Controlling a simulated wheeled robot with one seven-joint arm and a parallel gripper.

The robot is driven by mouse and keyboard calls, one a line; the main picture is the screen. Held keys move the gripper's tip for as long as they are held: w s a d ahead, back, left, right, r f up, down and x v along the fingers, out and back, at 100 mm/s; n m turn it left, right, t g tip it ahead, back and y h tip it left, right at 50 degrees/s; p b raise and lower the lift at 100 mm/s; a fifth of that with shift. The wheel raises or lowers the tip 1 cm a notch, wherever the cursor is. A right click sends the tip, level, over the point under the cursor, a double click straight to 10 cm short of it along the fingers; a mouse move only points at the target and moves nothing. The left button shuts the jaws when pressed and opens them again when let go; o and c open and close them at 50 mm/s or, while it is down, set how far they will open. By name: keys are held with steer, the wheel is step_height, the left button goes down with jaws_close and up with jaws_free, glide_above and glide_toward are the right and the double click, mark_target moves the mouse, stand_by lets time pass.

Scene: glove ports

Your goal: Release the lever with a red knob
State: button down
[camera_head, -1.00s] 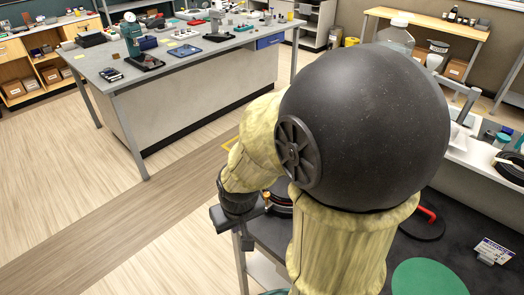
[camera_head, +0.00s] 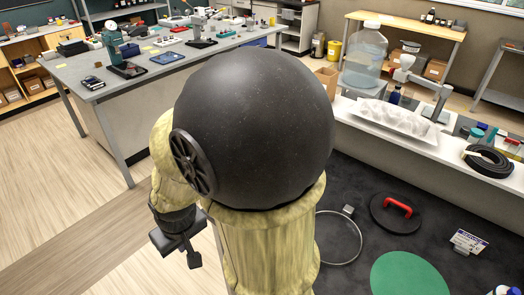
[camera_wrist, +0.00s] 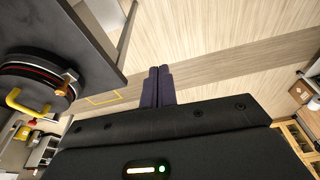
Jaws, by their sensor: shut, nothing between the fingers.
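My gripper (camera_head: 192,255) is low at the left in the head view, beside my arm and out past the dark bench. In the wrist view its two dark fingers (camera_wrist: 157,85) lie together, empty, over the floor. At the left of the wrist view a round black fitting (camera_wrist: 35,85) with a thin red band sits at a dark panel, apart from the fingers. It carries a small brass-coloured latch (camera_wrist: 66,87) and a yellow handle (camera_wrist: 28,106). I cannot make out a lever with a red knob in either view; my arm hides part of the bench.
On the dark bench top lie a metal hoop (camera_head: 359,240), a black disc (camera_head: 383,221) with a red handle (camera_head: 398,206), a green disc (camera_head: 408,277) and a small sign (camera_head: 468,241). Floor at the left (camera_head: 65,210) is clear.

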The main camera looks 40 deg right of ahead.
steer(key=w+d+f+m+g+h+p, duration=0.1)
steer(key=w+d+m, duration=0.3)
steer(key=d+m, duration=0.4)
steer(key=w+d+m+g+h+p, duration=0.1)
steer(key=w+d+m+p, duration=0.1)
steer(key=w+d+m, duration=0.45)
steer(key=w+d+r+m+h+p, duration=0.1)
steer(key=d+r+m+h, duration=0.1)
steer(key=d+m, duration=0.5)
steer(key=d+r+m+g+h, duration=0.1)
steer(key=d+r+m+h, duration=0.1)
steer(key=d+m, duration=0.5)
steer(key=d+r, duration=0.1)
steer(key=d, duration=0.2)
steer(key=shift+w+d+r+g+h+p, duration=0.3)
steer(key=shift+w+d+r+h+p, duration=0.05)
steer(key=shift+d+h+p, duration=0.05)
